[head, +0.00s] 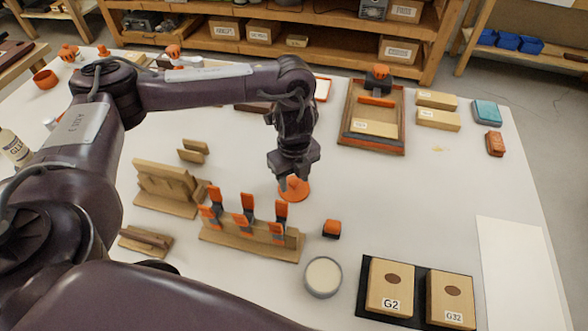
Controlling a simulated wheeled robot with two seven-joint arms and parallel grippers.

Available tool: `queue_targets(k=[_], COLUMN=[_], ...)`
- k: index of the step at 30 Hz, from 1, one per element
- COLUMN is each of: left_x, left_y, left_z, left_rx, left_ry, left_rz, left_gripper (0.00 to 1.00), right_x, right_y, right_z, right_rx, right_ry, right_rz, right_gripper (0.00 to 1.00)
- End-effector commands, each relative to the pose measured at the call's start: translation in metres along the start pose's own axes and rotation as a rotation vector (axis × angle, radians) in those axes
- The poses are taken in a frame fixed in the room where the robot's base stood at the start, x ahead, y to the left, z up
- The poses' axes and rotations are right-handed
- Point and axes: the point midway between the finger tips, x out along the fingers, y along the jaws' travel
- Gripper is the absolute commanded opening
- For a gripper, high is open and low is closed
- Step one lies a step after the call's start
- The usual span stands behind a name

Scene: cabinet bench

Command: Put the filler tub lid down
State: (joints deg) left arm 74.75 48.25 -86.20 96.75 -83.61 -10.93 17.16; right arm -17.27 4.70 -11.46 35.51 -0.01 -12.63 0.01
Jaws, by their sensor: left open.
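The filler tub (323,277) stands uncovered at the front middle of the white table, with pale filler showing inside. A round orange lid (299,191) appears to lie flat on the table behind the row of orange clamps. My left gripper (290,181) points down right over the lid, with its fingers open. The fingertips overlap the lid in this view, and I cannot tell whether they touch it. The gripper hides part of the lid's far side. My right gripper is not in view.
A wooden rack with orange clamps (265,242) stands in front of the lid. A small orange-and-black block (332,229) is to its right. Wooden blocks G2 (389,289) and G32 (450,300) sit front right. The table's right middle is mostly clear.

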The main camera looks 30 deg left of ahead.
Motion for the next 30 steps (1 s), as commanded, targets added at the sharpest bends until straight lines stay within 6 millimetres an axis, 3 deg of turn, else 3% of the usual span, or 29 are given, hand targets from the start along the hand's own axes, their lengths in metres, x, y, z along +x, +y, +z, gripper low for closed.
queue_targets(k=[18,30], left_x=[-0.109,-0.122], left_y=[-0.001,0.000], left_z=[0.001,0.000], left_rx=[0.001,0.000], left_ry=[-0.003,0.000], left_rz=[-0.004,0.000], left_gripper=[0.43,0.43], right_x=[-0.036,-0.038], right_y=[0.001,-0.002], right_z=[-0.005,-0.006], right_rx=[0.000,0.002], right_ry=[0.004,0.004], right_rz=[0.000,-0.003], right_gripper=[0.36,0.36])
